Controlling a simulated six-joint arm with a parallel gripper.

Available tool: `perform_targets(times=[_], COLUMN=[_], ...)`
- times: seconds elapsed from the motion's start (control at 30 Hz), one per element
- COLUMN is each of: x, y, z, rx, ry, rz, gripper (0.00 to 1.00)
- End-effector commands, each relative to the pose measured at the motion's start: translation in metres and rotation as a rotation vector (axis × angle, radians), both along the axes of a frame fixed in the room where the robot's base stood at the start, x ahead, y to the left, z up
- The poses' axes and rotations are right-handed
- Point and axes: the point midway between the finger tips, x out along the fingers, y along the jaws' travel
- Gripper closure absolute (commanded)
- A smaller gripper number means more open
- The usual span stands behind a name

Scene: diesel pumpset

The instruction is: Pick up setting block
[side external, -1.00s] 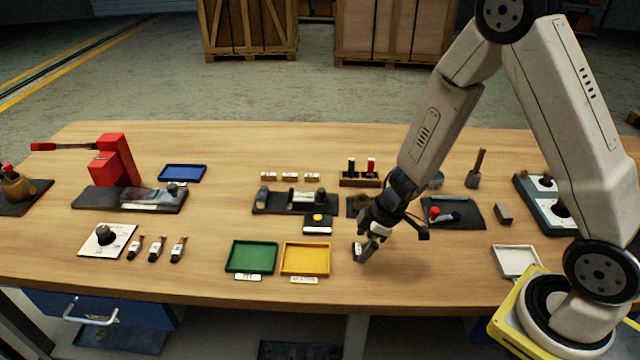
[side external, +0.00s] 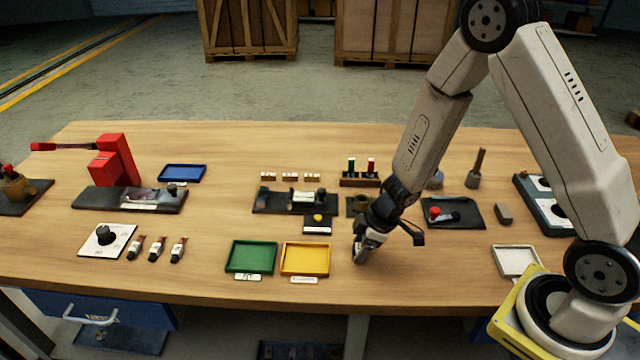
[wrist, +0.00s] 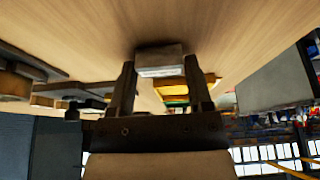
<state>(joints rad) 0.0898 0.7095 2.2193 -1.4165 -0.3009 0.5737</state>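The setting block, as I take it, is a small grey block (wrist: 160,61) with a pale front face. In the wrist view it sits between my two fingertips, with no clear gap on either side. My gripper (side external: 362,252) points down at the table's front part, just right of the yellow tray; the wrist view shows its fingers (wrist: 160,72) flanking the block. The fingers look shut on it. In the side view the gripper mostly hides the block, at table height; I cannot tell whether it is clear of the top.
The yellow tray (side external: 282,260) and green tray (side external: 229,258) lie left of my gripper. A dark fixture (side external: 262,207) stands behind them. A dark mat with a red-knobbed tool (side external: 470,212), a small grey block (side external: 503,213) and a white tray (side external: 497,262) are to the right.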

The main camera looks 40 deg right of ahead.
Motion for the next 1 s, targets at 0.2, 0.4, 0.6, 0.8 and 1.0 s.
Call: perform_targets(times=[0.2, 0.4, 0.6, 0.8, 1.0], x=[0.0, 0.0, 0.0, 0.001, 0.001], y=[0.0, 0.0, 0.0, 0.0, 0.0], z=[0.0, 0.0, 0.002, 0.009, 0.022], rx=[0.0, 0.0, 0.0, 0.001, 0.0], ry=[0.0, -0.001, -0.001, -0.002, -0.004], rz=[0.0, 0.0, 0.0, 0.001, 0.001], gripper=[1.0, 1.0, 1.0, 1.0, 1.0])
